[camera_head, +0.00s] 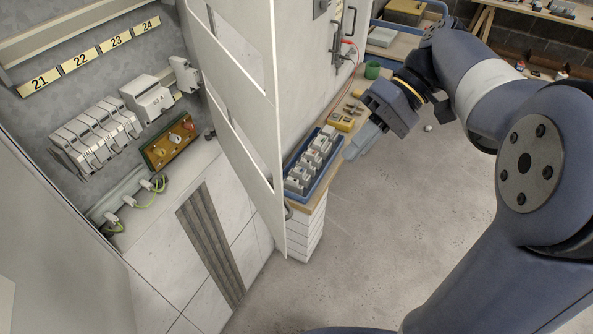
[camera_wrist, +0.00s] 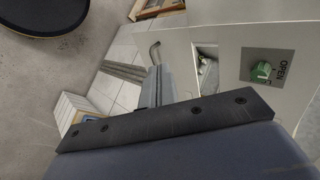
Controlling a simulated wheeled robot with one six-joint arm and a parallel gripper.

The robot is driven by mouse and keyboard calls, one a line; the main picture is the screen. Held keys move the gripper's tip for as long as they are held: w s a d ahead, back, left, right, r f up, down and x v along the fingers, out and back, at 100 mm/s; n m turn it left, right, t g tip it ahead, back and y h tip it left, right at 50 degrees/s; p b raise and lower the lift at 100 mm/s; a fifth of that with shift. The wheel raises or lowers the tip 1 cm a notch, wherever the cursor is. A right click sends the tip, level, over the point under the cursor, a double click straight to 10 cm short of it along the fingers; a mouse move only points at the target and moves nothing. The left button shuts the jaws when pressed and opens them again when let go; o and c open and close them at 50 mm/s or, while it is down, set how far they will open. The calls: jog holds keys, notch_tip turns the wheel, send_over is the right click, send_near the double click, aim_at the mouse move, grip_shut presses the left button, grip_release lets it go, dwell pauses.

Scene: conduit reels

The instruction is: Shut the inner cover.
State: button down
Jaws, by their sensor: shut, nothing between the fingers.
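The inner cover (camera_head: 238,65) is a pale panel with cut-out windows, seen at a steep slant in the head view. It stands swung out from the enclosure, open, with the breakers behind uncovered. My gripper (camera_head: 355,147) is shut and empty, to the right of the cover in that picture, near the bench. In the wrist view the shut fingers (camera_wrist: 155,88) point toward a pale panel (camera_wrist: 228,32) with a cut-out and a green knob (camera_wrist: 261,71) labelled OPEN. I cannot tell whether the fingers touch it.
A row of breakers (camera_head: 97,137) and a terminal board (camera_head: 168,143) sit in the enclosure. A blue tray (camera_head: 316,183) lies on the bench near my gripper. The floor (camera_head: 400,230) is clear at centre right.

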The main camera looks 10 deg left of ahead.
aim_at(283, 220)
jog(key=x, duration=0.4)
jog(key=r+p+x, duration=0.1)
jog(key=x, duration=0.3)
jog(key=s+a+x, duration=0.1)
jog(key=x, duration=0.2)
jog(key=shift+s+a+p, duration=0.2)
jog(key=shift+p, duration=0.1)
jog(key=shift+s+a+f, duration=0.15)
jog(key=shift+s+a, duration=0.2)
jog(key=shift+a, duration=0.2)
